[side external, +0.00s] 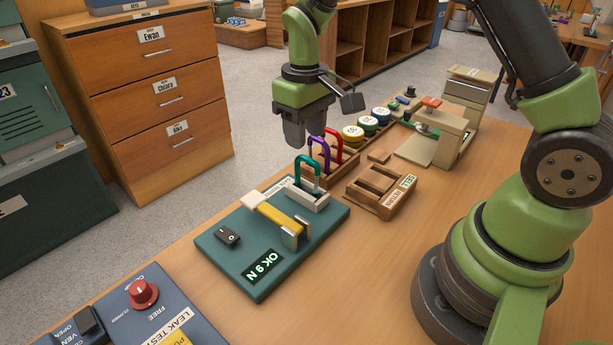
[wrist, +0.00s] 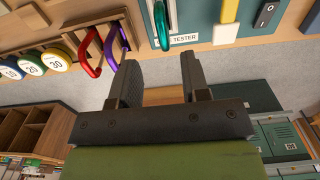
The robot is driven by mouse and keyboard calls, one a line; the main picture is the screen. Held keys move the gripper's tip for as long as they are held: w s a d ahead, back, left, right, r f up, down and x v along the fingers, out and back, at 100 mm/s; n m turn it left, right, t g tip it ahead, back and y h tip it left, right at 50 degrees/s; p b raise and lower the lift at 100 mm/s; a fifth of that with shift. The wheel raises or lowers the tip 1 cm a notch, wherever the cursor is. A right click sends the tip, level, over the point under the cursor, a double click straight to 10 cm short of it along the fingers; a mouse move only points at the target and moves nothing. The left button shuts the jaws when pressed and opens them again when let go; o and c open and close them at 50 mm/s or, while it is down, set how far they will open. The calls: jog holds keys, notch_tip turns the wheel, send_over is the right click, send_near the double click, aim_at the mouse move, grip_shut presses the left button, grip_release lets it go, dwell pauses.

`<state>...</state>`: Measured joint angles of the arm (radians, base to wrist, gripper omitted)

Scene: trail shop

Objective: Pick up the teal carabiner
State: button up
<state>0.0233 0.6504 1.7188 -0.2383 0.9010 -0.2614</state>
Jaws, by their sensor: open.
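The teal carabiner (side external: 298,172) stands upright in a pale slotted block (side external: 307,195) at the back of the teal tester board (side external: 215,247). In the wrist view the teal carabiner (wrist: 161,24) shows at the top, beside the "TESTER" label, in line with the gap between my fingers. My gripper (side external: 306,140) is open and empty, above and just behind the carabiners in the side view. Both fingers show apart in the wrist view (wrist: 160,62), and the carabiner lies beyond their tips, not between them.
A purple carabiner (side external: 325,154) and a red carabiner (side external: 338,146) stand close by in a wooden rack (side external: 343,172). Numbered round weights (side external: 353,132) sit behind them. A yellow bar (side external: 282,221) crosses the tester board. A wooden return tray (side external: 378,188) lies to the right.

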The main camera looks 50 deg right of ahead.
aim_at(305, 156)
jog(key=f, duration=0.7)
jog(key=shift+s+a+f, duration=0.25)
jog(key=shift+f, duration=0.1)
grip_shut()
